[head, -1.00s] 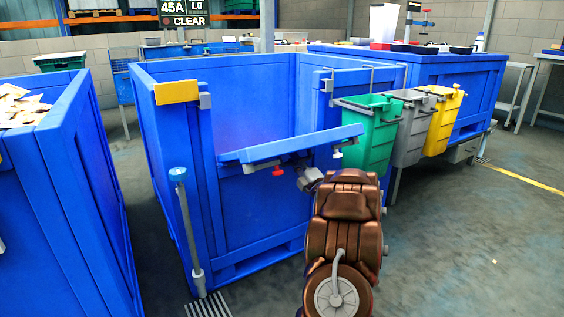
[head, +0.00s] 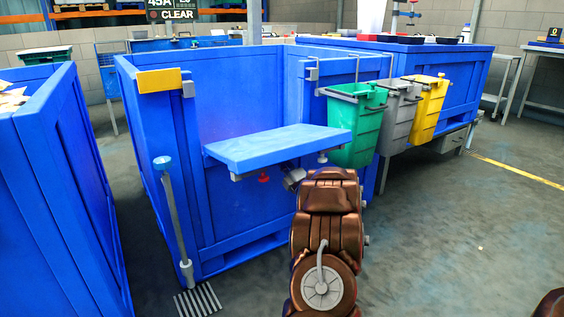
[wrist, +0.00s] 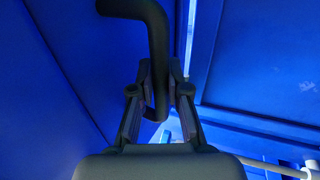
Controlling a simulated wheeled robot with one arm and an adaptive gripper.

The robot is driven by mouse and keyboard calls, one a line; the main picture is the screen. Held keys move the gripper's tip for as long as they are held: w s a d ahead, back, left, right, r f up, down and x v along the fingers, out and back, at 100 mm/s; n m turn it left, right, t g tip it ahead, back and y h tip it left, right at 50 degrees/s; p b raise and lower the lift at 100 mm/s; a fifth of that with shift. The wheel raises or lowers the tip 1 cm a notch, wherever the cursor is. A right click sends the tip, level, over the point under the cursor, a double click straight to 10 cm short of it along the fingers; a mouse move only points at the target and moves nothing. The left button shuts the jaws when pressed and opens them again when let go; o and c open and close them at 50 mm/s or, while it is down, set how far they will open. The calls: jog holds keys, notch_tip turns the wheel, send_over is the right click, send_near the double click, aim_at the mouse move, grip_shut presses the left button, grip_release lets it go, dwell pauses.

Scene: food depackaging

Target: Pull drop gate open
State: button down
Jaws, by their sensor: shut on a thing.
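The blue drop gate (head: 278,146) hangs out from the front opening of the blue bin (head: 235,225). It is tilted outward, close to flat, with its broad upper face showing in the head view. Below its front edge are a red knob (head: 263,179) and a small grey fitting (head: 322,157). In the wrist view, my gripper (wrist: 160,75) is shut on a dark bent handle (wrist: 150,12). In the head view, my gripper (head: 292,179) is under the gate's front edge, mostly hidden by my arm.
Green (head: 357,125), grey (head: 400,118) and yellow (head: 428,106) bins hang right of the gate. A grey post with a blue cap (head: 175,220) stands at the bin's left front corner. Another blue bin (head: 60,190) stands left. The floor at right is clear.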

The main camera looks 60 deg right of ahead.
jog(key=c, duration=1.3)
grip_release()
jog(key=shift+s+d+r, duration=0.15)
jog(key=shift+o, duration=0.8)
jog(key=v, duration=1.2)
